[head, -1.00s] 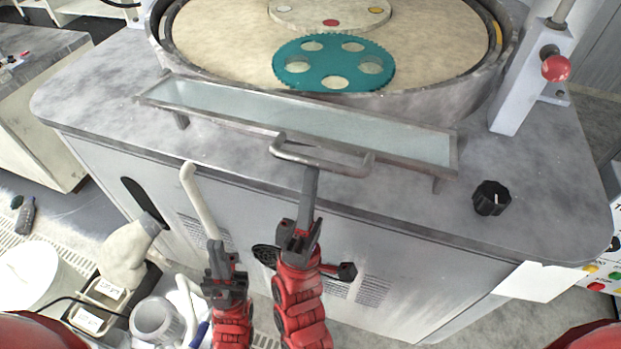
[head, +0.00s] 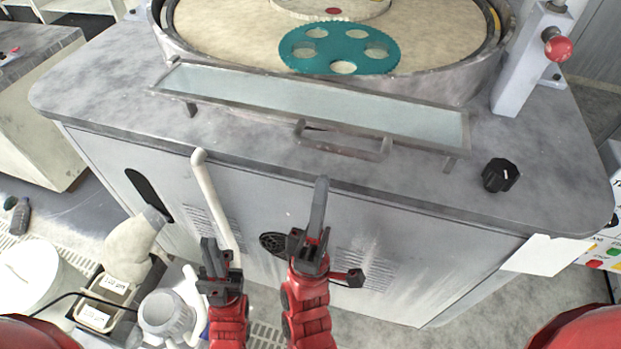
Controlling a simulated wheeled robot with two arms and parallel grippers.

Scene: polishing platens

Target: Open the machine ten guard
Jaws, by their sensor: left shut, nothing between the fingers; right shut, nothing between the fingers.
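The guard is a long, clear, bluish panel (head: 300,98) in a grey metal frame, lying low across the front of the round polishing bowl (head: 440,88). Its grey bar handle (head: 345,151) is on the near edge, over the bench top. The platen behind it shows uncovered. My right gripper (head: 320,184) is shut and empty, its long grey tip just below and left of the handle, apart from it. My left gripper (head: 216,250) is shut and empty, lower left in front of the cabinet. Whether this machine is number ten cannot be read.
A teal toothed disc (head: 299,53) lies on the platen. A black knob (head: 501,175) is on the bench top at right, and a red-ball lever (head: 558,48) stands behind it. A pale pipe (head: 215,195) runs beside my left gripper. Bins and bottles stand on the floor at lower left.

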